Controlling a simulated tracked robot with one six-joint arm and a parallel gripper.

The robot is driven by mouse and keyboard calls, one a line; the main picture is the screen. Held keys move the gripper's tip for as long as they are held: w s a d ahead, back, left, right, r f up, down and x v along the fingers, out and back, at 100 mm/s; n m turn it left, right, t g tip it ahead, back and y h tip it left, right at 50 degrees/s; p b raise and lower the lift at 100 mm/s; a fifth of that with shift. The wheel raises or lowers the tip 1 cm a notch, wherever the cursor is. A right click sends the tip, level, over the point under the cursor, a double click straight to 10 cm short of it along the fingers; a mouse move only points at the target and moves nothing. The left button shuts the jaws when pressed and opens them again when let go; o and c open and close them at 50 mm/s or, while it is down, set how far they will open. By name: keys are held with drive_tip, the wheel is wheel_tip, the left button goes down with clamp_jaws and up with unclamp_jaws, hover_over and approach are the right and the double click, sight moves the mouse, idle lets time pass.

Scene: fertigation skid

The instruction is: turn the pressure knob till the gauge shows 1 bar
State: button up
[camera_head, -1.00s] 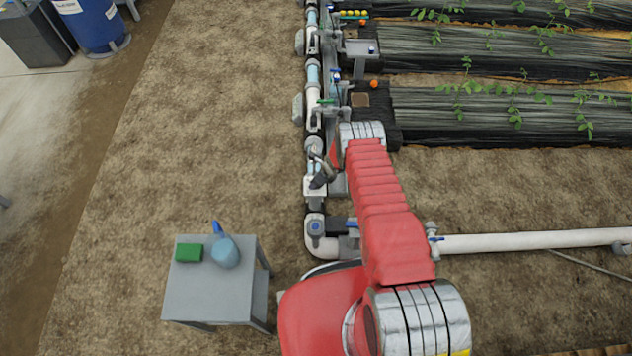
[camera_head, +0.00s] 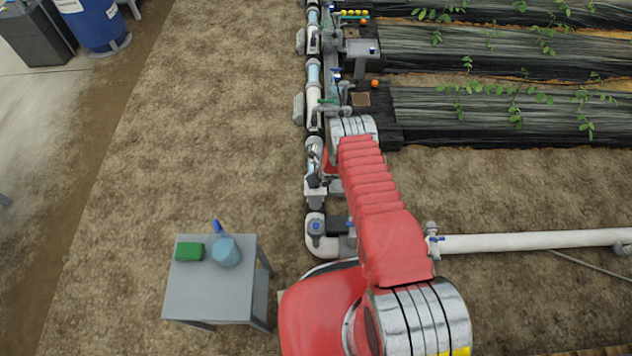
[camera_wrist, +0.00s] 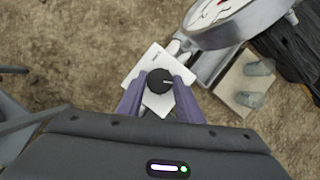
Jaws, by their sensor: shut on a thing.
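The pressure knob (camera_wrist: 160,86) is a round black knob with a light pointer line, on a white plate (camera_wrist: 151,60) in the wrist view. My gripper (camera_wrist: 160,95) has its two purple fingers on either side of the knob, shut on it. The gauge (camera_wrist: 224,22) is at the top right of the wrist view. Its white dial with red marks is seen at a steep angle and cut off by the frame edge, so I cannot read its value. In the head view my arm hides most of this spot.
A pipe line (camera_head: 314,105) with valves runs up the middle of the head view, and a white pipe (camera_head: 530,240) runs right. Bare soil lies left.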

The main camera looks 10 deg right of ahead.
drive_tip(key=shift+w+m, duration=0.1)
drive_tip(key=shift+m, duration=0.5)
idle(0.3)
drive_tip(key=o, duration=1.1)
drive_tip(key=shift+h, duration=0.3)
drive_tip(key=shift+c, duration=0.2)
drive_tip(key=shift+r, duration=0.1)
drive_tip(key=v, duration=1.3)
drive_tip(key=shift+s+r, duration=0.15)
drive_tip(key=shift+s, duration=0.1)
